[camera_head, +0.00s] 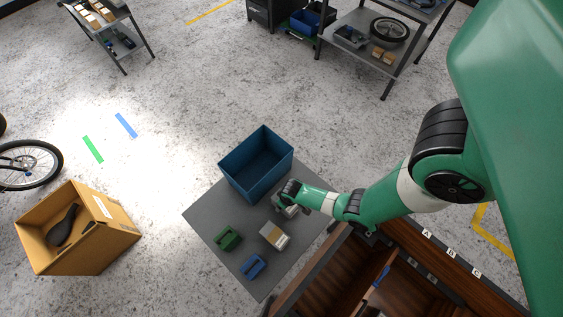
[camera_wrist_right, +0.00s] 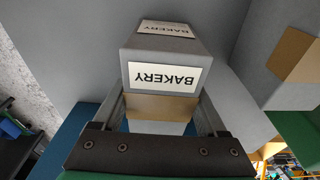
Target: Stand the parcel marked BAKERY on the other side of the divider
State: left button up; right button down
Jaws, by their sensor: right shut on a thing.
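The BAKERY parcel (camera_wrist_right: 160,109) is a grey box with a tan band. Its white label reads upside down in the right wrist view. My right gripper (camera_head: 286,200) is shut on it, one finger on each side. In the head view the gripper is over the grey mat (camera_head: 205,214), close to the blue bin's right corner, and hides much of the parcel. I cannot tell whether the parcel touches the mat. The wooden cargo box (camera_head: 440,255) is at the lower right, with a divider (camera_head: 375,287) inside, partly cut off. My left gripper is not in view.
A blue bin (camera_head: 254,184) stands on the mat's far side. Another banded parcel (camera_head: 274,236), a green block (camera_head: 228,238) and a blue block (camera_head: 253,266) are on the mat. A cardboard box (camera_head: 75,240) is at left. Shelves stand at the back.

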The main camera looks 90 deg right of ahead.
grip_release()
jog(key=r+p, duration=0.4)
jog(key=shift+s+a+r, duration=0.2)
jog(key=shift+f, duration=0.1)
